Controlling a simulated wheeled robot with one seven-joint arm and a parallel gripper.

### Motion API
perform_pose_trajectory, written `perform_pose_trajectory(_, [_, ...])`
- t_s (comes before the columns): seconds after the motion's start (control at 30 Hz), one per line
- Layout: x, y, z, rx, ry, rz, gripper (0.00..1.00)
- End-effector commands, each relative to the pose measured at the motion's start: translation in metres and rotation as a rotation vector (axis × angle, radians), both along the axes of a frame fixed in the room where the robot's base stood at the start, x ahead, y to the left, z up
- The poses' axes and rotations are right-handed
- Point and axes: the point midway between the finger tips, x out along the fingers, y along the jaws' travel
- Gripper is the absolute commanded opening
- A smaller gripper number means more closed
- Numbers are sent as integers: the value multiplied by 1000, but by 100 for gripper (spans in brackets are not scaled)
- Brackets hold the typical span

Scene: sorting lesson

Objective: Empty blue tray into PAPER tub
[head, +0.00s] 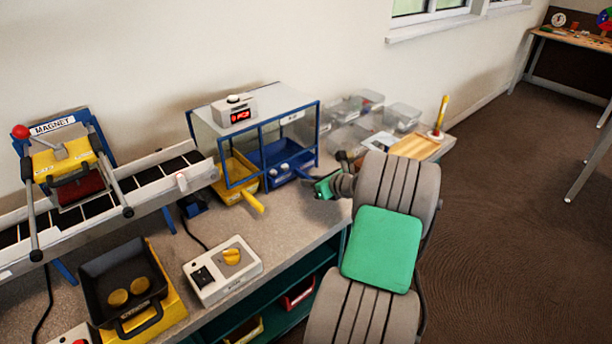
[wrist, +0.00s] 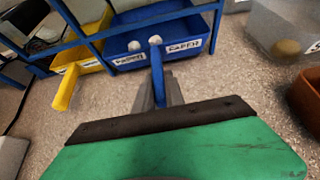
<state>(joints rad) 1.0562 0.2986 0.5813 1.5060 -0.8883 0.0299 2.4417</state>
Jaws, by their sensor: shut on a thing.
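The blue tray (head: 262,157) sits in the right bay of a clear, blue-framed cabinet, with two white balls in it. In the wrist view the blue tray (wrist: 178,52) faces me, with PAPER-like labels on its front and its blue handle sticking out. My gripper (wrist: 160,90) is shut on that handle. In the head view my gripper (head: 326,187) is at the cabinet's right front, partly hidden by my arm. Clear tubs (head: 403,114) stand behind on the bench; I cannot tell which is the PAPER one.
A yellow tray (head: 236,168) with a protruding handle is left of the blue one. The cabinet (head: 262,118) frames both. A clear labelled tub (wrist: 285,28) holding a tan ball and a brown container (wrist: 306,98) are right. A dial box (head: 223,270) stands at the front.

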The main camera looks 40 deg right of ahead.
Motion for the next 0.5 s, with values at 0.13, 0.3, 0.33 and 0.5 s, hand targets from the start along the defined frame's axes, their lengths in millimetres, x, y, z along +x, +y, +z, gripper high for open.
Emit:
perform_pose_trajectory(0.13, [-15,-1,3,1,0,-2,0])
perform_pose_trajectory(0.3, [-30,-1,2,1,0,-2,0])
perform_pose_trajectory(0.33, [-33,-2,2,2,1,-2,0])
perform_pose_trajectory(0.5, [-49,-2,2,1,0,-2,0])
